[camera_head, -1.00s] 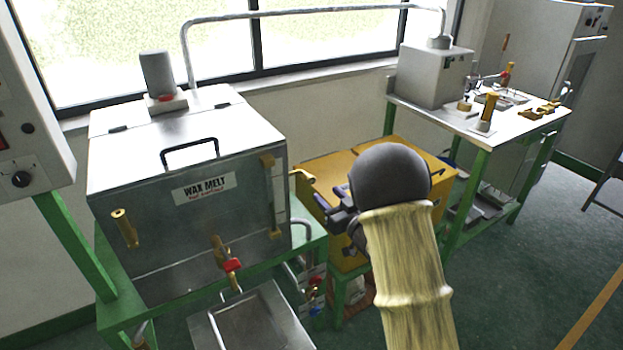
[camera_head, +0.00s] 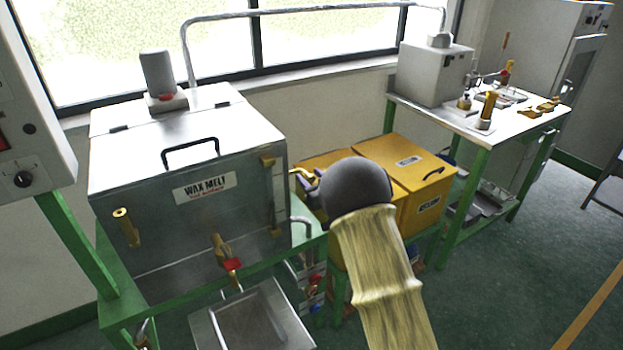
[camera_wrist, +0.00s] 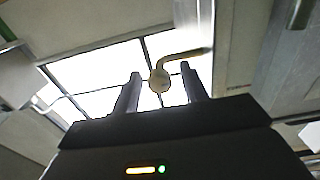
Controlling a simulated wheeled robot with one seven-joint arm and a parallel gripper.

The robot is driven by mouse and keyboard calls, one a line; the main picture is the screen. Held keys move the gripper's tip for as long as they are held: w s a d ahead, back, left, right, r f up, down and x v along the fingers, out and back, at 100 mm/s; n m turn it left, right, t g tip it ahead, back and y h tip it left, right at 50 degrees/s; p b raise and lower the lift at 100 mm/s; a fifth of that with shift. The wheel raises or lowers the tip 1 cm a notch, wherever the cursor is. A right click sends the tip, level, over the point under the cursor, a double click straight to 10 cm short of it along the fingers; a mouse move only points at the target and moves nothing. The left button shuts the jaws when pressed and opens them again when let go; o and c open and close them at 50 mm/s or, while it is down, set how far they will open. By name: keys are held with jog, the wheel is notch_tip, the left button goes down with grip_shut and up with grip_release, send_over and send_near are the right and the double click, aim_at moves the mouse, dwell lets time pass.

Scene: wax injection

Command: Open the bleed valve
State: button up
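A brass lever with a rounded end (camera_head: 303,174) sticks out from the right side of the wax melt tank (camera_head: 150,200); I take it to be the bleed valve handle. In the wrist view, its rounded end (camera_wrist: 159,81) lies between my fingertips, with its bent stem running to the upper right. My gripper (camera_wrist: 160,74) is open, with a gap visible on each side of the knob. In the head view, the gripper (camera_head: 312,182) is mostly hidden behind my dark round wrist, and its fingers are close to the lever.
A brass tap with a red handle (camera_head: 228,258) is on the tank's front, above a metal tray (camera_head: 205,328). Yellow boxes (camera_head: 425,185) stand behind my arm. A white-topped table (camera_head: 455,122) with a grey machine is at the back right. Green floor is open at right.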

grip_shut()
jog(key=shift+m, duration=0.4)
jog(key=m, duration=0.3)
jog(key=shift+d, duration=0.15)
jog(key=m, duration=0.5)
jog(key=shift+w+p, duration=0.1)
jog(key=shift+p, duration=0.25)
jog(key=m+p, duration=0.1)
jog(key=m, duration=0.4)
jog(key=shift+f+m+p, duration=0.15)
jog(key=shift+m+p, duration=0.2)
jog(key=shift+m, duration=1.75)
